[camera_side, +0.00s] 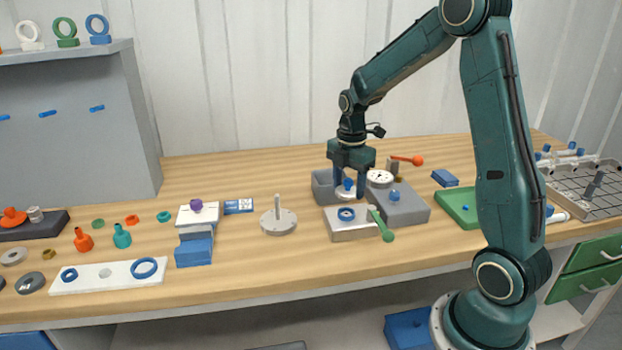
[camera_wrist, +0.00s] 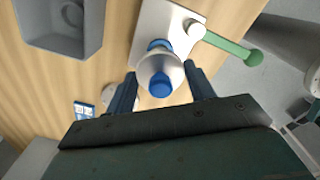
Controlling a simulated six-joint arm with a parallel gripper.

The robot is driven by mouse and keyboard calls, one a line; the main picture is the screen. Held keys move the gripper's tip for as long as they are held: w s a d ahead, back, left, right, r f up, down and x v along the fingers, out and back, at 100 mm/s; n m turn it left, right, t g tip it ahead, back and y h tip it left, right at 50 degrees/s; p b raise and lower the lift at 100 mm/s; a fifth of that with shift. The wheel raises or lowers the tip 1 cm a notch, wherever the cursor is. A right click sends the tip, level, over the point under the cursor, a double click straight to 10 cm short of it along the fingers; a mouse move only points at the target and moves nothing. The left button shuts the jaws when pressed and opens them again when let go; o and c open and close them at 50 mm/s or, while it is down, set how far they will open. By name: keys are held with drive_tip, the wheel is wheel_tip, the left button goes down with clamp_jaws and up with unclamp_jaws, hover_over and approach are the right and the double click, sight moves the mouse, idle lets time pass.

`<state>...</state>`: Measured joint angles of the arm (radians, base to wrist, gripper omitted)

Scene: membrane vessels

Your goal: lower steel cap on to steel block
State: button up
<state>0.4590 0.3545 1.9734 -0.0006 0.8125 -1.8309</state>
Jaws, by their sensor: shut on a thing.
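The steel cap (camera_side: 346,195) is pale and round with a blue knob on top. My gripper (camera_side: 348,182) is shut on it, and it hangs above the table, apart from the block. In the wrist view the cap (camera_wrist: 168,68) sits between the fingers (camera_wrist: 160,76), knob toward the camera. The steel block (camera_side: 336,226) is a flat plate with a blue ring (camera_side: 346,214) in its top and a green-handled lever (camera_side: 381,224) at its right. In the wrist view the cap overlaps the edge of the block (camera_wrist: 163,20) and partly hides the ring (camera_wrist: 158,44).
A grey open bin (camera_side: 322,188) stands left of and behind my gripper. A grey block with a dial gauge (camera_side: 379,178) stands close on the right. A round plate with an upright pin (camera_side: 279,226) is left of the steel block. Bare wood lies between them.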

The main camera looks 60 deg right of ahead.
sight(349, 190)
drive_tip(key=shift+f, duration=0.2)
drive_tip(key=shift+f, duration=2.25)
drive_tip(key=shift+f, duration=0.1)
drive_tip(key=o, duration=1.2)
drive_tip(key=shift+c, duration=0.2)
wheel_tip(349, 190, up, 13)
drive_tip(key=shift+f, duration=0.1)
drive_tip(key=shift+r, duration=0.55)
